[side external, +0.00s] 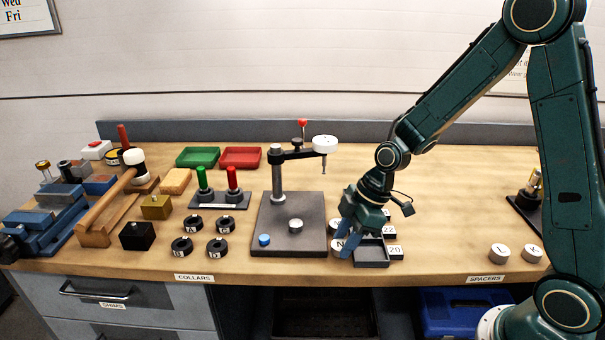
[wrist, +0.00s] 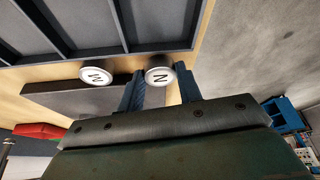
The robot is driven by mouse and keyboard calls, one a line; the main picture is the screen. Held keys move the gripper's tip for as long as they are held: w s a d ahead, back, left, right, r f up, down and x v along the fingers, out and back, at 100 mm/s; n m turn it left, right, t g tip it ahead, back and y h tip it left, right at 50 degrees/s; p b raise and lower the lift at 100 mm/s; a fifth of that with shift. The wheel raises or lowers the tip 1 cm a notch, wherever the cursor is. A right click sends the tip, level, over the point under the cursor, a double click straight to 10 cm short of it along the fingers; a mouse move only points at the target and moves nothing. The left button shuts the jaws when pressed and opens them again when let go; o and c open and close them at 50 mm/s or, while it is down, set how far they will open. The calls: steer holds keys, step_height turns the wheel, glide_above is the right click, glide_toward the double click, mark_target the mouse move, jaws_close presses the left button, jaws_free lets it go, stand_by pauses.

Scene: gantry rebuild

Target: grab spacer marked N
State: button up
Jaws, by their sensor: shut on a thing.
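In the side external view my gripper (side external: 343,238) is low over the bench, beside the dark open tray, and the spacer (side external: 337,246) shows at the fingers. A second similar spacer (wrist: 97,74) lies to the left in the wrist view; its letter is tilted and hard to read.
Two spacers marked L (side external: 499,252) and X (side external: 532,252) sit at the right. Bench between is clear.

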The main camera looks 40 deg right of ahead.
step_height(320, 180, up, 19)
stand_by(0.5)
steer(key=shift+w+f, duration=0.1)
stand_by(0.5)
